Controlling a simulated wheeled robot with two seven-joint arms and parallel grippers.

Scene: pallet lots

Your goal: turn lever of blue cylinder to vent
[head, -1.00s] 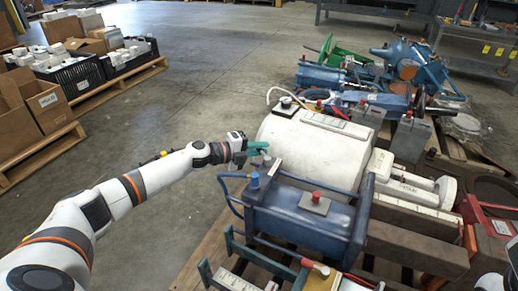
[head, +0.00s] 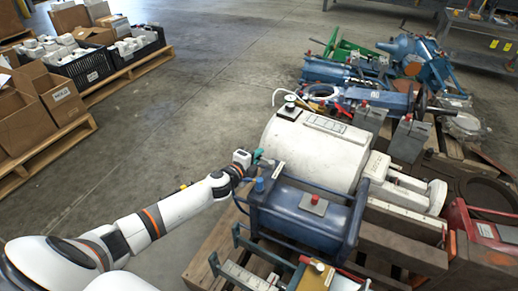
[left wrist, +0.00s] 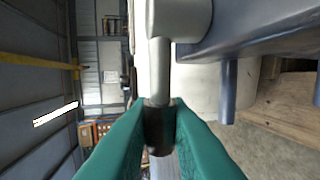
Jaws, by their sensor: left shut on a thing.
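The blue cylinder (head: 310,214) lies in a blue frame on a wooden pallet, with a red-topped grey block on its upper side. A pale grey lever (head: 278,170) stands at its far left end, close to a blue cap (head: 259,185). My left gripper (head: 258,160), with teal fingers, is at the lever's outer end. In the left wrist view, its fingers (left wrist: 160,132) are shut on the dark grip of the lever (left wrist: 159,72). The fingers hide part of that grip. My right gripper is not in view.
A large white cylinder (head: 312,150) lies right behind the blue one. Blue and grey machine parts (head: 350,95) crowd the pallet farther back. Red gear (head: 485,230) stands at the right. The floor (head: 200,120) left of the pallet is clear.

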